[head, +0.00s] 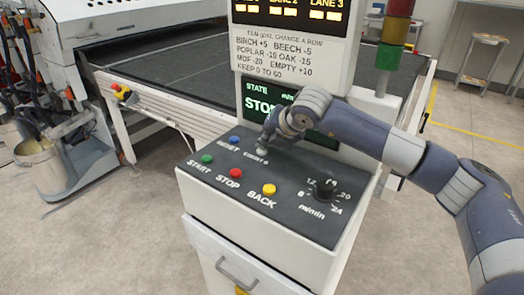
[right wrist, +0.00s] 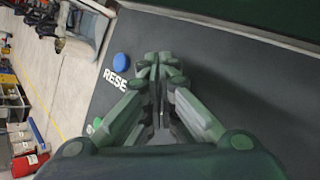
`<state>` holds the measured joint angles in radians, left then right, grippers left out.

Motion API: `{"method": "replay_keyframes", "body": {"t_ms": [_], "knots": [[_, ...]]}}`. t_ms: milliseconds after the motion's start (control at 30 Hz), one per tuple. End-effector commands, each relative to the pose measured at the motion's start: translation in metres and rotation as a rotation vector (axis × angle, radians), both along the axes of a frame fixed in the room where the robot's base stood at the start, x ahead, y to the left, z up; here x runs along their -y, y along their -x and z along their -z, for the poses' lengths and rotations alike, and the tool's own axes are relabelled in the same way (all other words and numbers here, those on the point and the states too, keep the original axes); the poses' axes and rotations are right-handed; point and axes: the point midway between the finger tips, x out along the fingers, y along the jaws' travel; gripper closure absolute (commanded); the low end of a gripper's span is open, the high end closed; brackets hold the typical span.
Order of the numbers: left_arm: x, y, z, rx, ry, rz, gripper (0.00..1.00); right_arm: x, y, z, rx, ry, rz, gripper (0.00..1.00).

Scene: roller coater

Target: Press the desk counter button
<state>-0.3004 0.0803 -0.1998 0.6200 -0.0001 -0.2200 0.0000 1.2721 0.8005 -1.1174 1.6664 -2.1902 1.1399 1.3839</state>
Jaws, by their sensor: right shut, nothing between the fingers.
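The control desk (head: 300,215) has a dark sloping panel with labelled buttons. A partly readable label (head: 256,159), which seems to begin with "COUNT", sits right of the RESET label. My right gripper (head: 264,147) is shut and empty, pointing down at the panel just above this label. The button belonging to the label is not clearly visible; the gripper covers that spot. In the right wrist view the closed fingers (right wrist: 160,62) are over the dark panel, right of the blue RESET button (right wrist: 121,62). I cannot tell whether the fingertips touch anything. My left gripper is not in view.
The panel also carries a green START button (head: 207,158), red STOP button (head: 236,173), yellow BACK button (head: 269,189) and black speed knob (head: 325,188). A screen (head: 262,103) rises behind. A signal tower (head: 393,40) stands right; a conveyor (head: 180,70) lies behind.

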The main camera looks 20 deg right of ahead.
Motion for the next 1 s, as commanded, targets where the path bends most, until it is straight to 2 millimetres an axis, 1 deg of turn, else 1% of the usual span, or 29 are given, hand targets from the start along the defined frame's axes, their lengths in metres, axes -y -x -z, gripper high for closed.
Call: {"method": "replay_keyframes", "body": {"t_ms": [733, 1000], "knots": [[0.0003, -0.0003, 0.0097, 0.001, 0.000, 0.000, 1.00, -0.0003, 0.0002, 0.0070, -0.002, -0.001, -0.001, 1.00], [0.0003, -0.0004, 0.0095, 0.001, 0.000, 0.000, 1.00, -0.0003, 0.0004, 0.0072, -0.002, 0.000, -0.001, 1.00]]}}
